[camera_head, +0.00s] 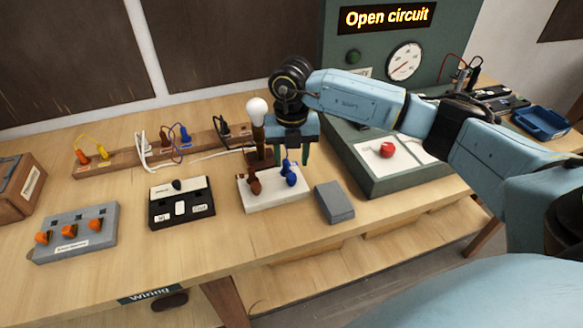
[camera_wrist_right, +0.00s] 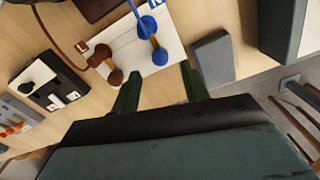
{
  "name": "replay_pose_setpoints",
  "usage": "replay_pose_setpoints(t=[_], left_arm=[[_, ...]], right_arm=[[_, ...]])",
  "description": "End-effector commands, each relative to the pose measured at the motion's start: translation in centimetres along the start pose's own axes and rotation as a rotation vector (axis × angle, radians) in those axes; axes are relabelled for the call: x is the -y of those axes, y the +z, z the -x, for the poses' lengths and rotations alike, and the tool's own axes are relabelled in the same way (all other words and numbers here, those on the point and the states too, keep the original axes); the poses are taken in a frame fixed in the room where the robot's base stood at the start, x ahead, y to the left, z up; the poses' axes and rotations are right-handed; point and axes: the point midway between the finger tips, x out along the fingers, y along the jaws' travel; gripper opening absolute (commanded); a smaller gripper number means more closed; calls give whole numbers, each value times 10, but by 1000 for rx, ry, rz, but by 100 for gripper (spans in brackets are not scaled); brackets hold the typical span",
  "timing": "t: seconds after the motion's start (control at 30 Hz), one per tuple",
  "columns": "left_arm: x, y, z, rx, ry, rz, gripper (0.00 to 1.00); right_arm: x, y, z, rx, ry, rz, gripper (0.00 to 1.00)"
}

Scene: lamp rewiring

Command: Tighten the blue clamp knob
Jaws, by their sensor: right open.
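The blue clamp knob (camera_head: 290,174) stands on the right part of a white lamp base (camera_head: 276,206), with a brown clamp knob (camera_head: 254,184) to its left. In the right wrist view the blue knob (camera_wrist_right: 159,57) and the brown knob (camera_wrist_right: 115,77) sit on brass posts. A bulb (camera_head: 257,110) stands upright behind them. My right gripper (camera_head: 291,156) is open, fingers pointing down, just behind the blue knob in the head view. In the wrist view its fingertips (camera_wrist_right: 159,85) are apart with nothing between them; the blue knob lies beyond them. My left gripper is out of view.
A grey block (camera_head: 334,202) lies right of the lamp base, close to the bench's front edge. A black and white switch box (camera_head: 181,204) stands to the left. A green tester panel reads "Open circuit" (camera_head: 387,16); its console has a red button (camera_head: 387,150).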

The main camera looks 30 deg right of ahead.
Motion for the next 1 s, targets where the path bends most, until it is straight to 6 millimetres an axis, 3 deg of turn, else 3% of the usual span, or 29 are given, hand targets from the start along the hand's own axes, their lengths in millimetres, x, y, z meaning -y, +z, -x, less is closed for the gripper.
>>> replay_pose_setpoints(t=[0.2,0.4,1.0], left_arm=[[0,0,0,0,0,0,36],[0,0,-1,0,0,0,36],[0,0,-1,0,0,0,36]], right_arm=[[0,1,51,4,2,0,45],[0,0,77,1,0,-1,45],[0,0,84,0,0,-1,45]])
